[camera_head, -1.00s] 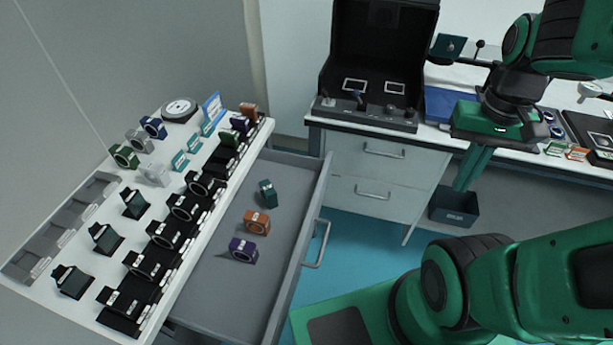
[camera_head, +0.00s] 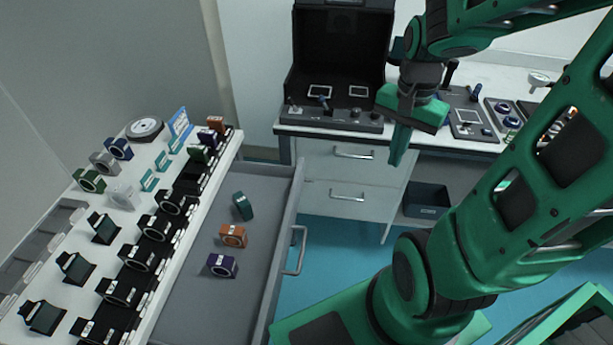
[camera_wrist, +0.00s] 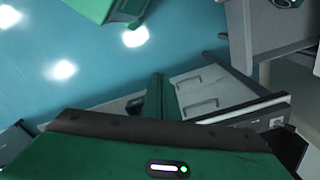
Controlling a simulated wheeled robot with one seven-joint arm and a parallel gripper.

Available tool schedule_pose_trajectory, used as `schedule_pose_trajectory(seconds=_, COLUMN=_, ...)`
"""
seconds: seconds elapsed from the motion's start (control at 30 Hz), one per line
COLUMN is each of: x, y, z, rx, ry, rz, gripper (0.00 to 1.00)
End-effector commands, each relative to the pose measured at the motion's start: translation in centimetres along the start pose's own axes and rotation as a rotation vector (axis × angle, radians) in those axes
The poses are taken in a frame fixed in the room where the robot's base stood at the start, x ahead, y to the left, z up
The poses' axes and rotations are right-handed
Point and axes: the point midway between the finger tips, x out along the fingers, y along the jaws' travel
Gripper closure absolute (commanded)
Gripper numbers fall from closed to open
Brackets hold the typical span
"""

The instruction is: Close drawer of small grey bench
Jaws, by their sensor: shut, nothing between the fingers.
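The small grey bench (camera_head: 20,318) stands at the left in the head view, its top covered with mounted optics. Its drawer (camera_head: 190,310) is pulled out to the right, with a metal bar handle (camera_head: 297,250) on its front. Inside lie a teal mount (camera_head: 243,206), an orange mount (camera_head: 233,236) and a purple mount (camera_head: 222,265). My gripper (camera_head: 396,160) is shut and empty, pointing down in front of the back bench, right of and apart from the drawer handle. In the wrist view its green fingers (camera_wrist: 157,92) are together, and a grey drawer corner (camera_wrist: 240,35) shows at the upper right.
A back bench (camera_head: 330,205) with two shut drawers carries a black open case (camera_head: 340,60) and instruments. A dark bin (camera_head: 427,200) sits below it. Blue floor lies open between the drawer and my arm.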

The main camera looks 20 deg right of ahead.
Motion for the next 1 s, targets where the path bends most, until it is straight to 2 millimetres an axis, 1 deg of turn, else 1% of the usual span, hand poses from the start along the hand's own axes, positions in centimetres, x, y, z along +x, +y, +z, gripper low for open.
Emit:
schedule_pose_trajectory(seconds=0.03, x=0.7, y=-1.2, z=-0.5, rx=0.064, ry=-0.005, rz=-0.003, gripper=1.00)
schedule_pose_trajectory(seconds=0.1, x=1.8, y=-2.9, z=-1.0, rx=0.168, ry=-0.011, rz=-0.013, gripper=1.00)
schedule_pose_trajectory(seconds=0.3, x=4.9, y=-7.9, z=-1.9, rx=0.467, ry=-0.052, rz=-0.053, gripper=1.00)
schedule_pose_trajectory(seconds=0.5, x=8.2, y=-12.8, z=-2.0, rx=0.764, ry=-0.133, rz=-0.086, gripper=1.00)
schedule_pose_trajectory(seconds=0.6, x=9.5, y=-14.7, z=-1.8, rx=0.887, ry=-0.176, rz=-0.095, gripper=1.00)
schedule_pose_trajectory(seconds=0.7, x=10.4, y=-16.1, z=-1.6, rx=0.979, ry=-0.211, rz=-0.100, gripper=1.00)
schedule_pose_trajectory(seconds=0.8, x=11.0, y=-16.9, z=-1.4, rx=1.036, ry=-0.235, rz=-0.102, gripper=1.00)
schedule_pose_trajectory(seconds=1.0, x=12.0, y=-17.6, z=-1.2, rx=1.068, ry=-0.248, rz=-0.101, gripper=1.00)
